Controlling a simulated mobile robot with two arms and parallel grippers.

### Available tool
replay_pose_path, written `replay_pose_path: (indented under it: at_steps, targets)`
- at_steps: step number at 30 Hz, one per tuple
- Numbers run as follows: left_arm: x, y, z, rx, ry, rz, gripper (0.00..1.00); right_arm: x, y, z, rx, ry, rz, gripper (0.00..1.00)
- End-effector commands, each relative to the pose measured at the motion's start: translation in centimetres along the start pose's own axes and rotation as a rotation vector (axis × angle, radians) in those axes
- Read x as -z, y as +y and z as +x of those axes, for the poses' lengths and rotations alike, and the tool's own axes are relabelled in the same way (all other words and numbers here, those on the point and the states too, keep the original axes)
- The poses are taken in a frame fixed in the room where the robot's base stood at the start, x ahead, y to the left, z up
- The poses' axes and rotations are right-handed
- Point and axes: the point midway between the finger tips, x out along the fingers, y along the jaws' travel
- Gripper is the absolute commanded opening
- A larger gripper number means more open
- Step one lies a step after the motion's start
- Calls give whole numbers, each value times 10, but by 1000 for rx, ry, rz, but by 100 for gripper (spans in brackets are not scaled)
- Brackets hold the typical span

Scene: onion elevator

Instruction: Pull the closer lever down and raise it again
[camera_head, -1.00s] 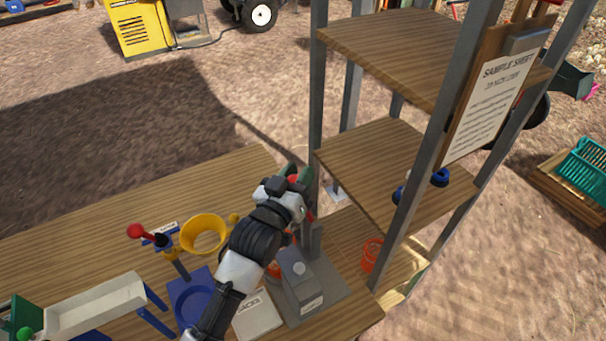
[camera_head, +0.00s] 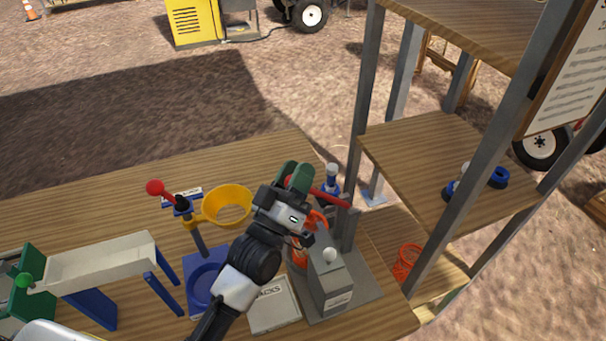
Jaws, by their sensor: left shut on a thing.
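My left gripper (camera_head: 296,180) is at the middle of the table, beside the grey machine. It is shut on the red lever (camera_head: 332,198), a bar that slopes down to the right toward a grey upright post (camera_head: 347,228). The gripper hides the lever's left end. A grey box with a white knob (camera_head: 328,280) stands in front of the post. Another lever, with a red ball end (camera_head: 155,187), rises at the left above a blue base and is apart from the gripper. My right gripper is not in view.
A yellow ring funnel (camera_head: 228,205) and a white block (camera_head: 274,306) are close to my left arm. A white chute (camera_head: 95,264) stands at the left. The wooden shelf rack (camera_head: 440,165) rises at the right, with an orange basket (camera_head: 407,262) low inside. The back left tabletop is clear.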

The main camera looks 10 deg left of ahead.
Motion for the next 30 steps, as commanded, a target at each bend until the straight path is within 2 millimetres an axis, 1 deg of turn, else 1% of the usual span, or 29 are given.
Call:
replay_pose_path:
  at_steps: [11, 12, 16, 17, 25, 28, 30]
  targets:
    - [0, 0, -1, -1, 5, -3, 0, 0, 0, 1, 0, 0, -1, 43]
    - [0, 0, 0, -1, 5, -3, 34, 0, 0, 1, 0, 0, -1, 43]
    - [0, 0, 0, -1, 4, -3, 54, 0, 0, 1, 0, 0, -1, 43]
    - [0, 0, 0, -1, 4, -3, 56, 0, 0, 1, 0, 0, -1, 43]
    - [0, -1, -2, 0, 3, -3, 56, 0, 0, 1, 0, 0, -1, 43]
    - [-2, -2, -10, 1, 2, -2, 56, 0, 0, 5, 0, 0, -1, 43]
    - [-3, -2, -21, 1, 1, -2, 56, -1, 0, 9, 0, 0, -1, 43]
